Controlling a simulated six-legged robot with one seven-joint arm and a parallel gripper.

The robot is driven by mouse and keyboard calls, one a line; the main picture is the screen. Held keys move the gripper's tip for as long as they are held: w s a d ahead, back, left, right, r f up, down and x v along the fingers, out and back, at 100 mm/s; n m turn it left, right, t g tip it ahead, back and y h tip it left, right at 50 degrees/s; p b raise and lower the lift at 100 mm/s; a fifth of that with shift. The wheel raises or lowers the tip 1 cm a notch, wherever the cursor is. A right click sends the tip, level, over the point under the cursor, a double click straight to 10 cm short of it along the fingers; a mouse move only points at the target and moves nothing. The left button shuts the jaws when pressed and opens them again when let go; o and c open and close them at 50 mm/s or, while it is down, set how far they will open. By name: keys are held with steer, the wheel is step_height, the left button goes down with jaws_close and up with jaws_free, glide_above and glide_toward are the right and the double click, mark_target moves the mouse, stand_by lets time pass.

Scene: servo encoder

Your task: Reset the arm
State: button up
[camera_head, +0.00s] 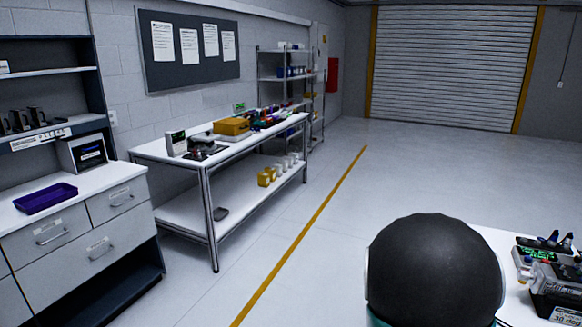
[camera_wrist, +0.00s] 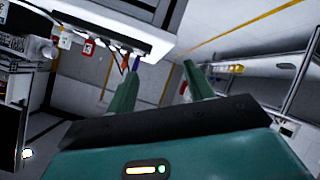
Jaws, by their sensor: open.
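My gripper (camera_wrist: 160,75) shows in the wrist view, with two green fingers standing apart and nothing between them. The wrist picture is tilted, with the room at an angle behind the fingers. In the head view a large dark rounded part of my arm (camera_head: 435,265) fills the lower right, and my fingers cannot be seen there.
A white workbench (camera_head: 160,150) with tools stands along the left wall. A purple tray (camera_head: 45,198) lies on a cabinet at far left. A table corner (camera_head: 515,305) with devices is at lower right. The floor (camera_head: 350,195) between is clear, crossed by a yellow line (camera_head: 310,222).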

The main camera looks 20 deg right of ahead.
steer(key=w+a+r+y, duration=0.2)
steer(key=a+r+y, duration=0.25)
steer(key=a, duration=0.45)
steer(key=w+a+r+y, duration=0.25)
steer(key=a+r, duration=0.25)
steer(key=a, duration=0.4)
steer(key=s+a+r+n+g+y, duration=0.1)
steer(key=s+a+r, duration=0.3)
steer(key=s+a, duration=0.3)
steer(key=s+a+r+n+g+y, duration=0.1)
steer(key=s+a+r, duration=0.4)
steer(key=s+a, duration=0.2)
steer(key=shift+s+r+n, duration=0.25)
steer(key=shift+s+n, duration=0.05)
steer(key=shift+n, duration=0.1)
steer(key=shift+a, duration=0.1)
steer(key=c, duration=0.3)
steer(key=shift+c, duration=0.2)
